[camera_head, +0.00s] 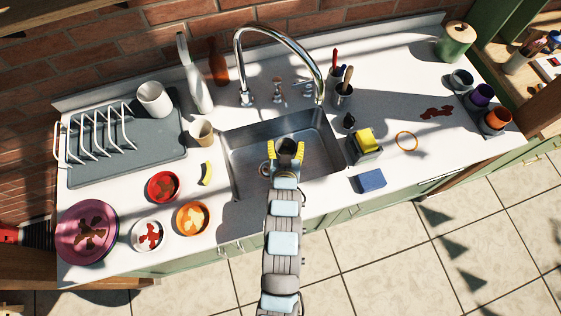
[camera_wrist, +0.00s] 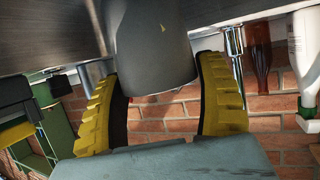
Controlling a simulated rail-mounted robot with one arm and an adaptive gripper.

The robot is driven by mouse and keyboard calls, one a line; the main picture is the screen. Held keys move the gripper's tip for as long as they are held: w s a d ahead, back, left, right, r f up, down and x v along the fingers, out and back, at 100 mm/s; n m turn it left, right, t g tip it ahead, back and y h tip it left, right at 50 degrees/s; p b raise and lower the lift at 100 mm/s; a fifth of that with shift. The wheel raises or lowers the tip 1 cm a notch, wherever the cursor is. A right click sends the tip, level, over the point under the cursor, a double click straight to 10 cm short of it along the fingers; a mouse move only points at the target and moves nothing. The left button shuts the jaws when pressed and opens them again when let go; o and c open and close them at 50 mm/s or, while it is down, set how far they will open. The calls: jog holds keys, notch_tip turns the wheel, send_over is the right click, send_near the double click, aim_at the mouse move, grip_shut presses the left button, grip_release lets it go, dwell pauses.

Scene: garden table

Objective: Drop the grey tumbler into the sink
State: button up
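The grey tumbler (camera_wrist: 155,55) is between the yellow fingers of my gripper (camera_wrist: 160,85) in the wrist view, with both fingers against its sides. Its upper part runs out of that frame. In the head view my gripper (camera_head: 286,150) is over the steel sink (camera_head: 237,165), near the middle of the basin opening. The tumbler shows there only as a small dark patch between the fingers, so its height above the sink floor is hard to tell.
A curved faucet (camera_head: 240,60) arches behind the sink. A sponge caddy (camera_head: 366,145) and blue sponge (camera_head: 371,180) are right of it. A tan cup (camera_head: 201,133), bowls (camera_head: 163,187) and a drying rack (camera_head: 125,160) are on the left. More cups (camera_head: 482,95) stand far right.

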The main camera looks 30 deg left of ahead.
jog(key=o, duration=0.4)
jog(key=shift+c, duration=0.2)
jog(key=v, duration=1.2)
